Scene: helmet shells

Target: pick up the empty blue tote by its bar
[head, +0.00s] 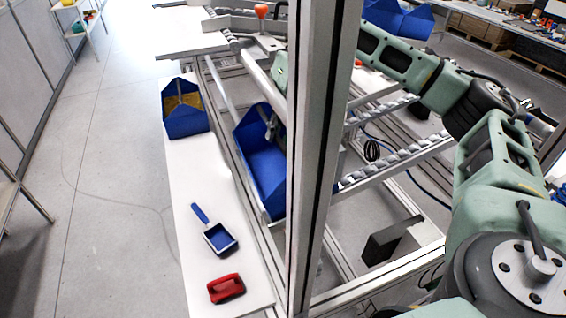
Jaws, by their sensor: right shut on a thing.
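The empty blue tote (266,170) is tilted in the gap between the white shelf and the metal frame, partly hidden by the upright post. My right arm comes in from the right and passes behind the post. My right gripper (271,124) is at the upper part of this tote, shut on its bar; the fingers are small and partly hidden. Another blue tote (186,122) stands on the white shelf to the left, with yellowish-brown contents and a bar across it. My left gripper is not in view.
A thick metal post (318,150) stands in front of the roller rails (400,160). The floor at left is clear.

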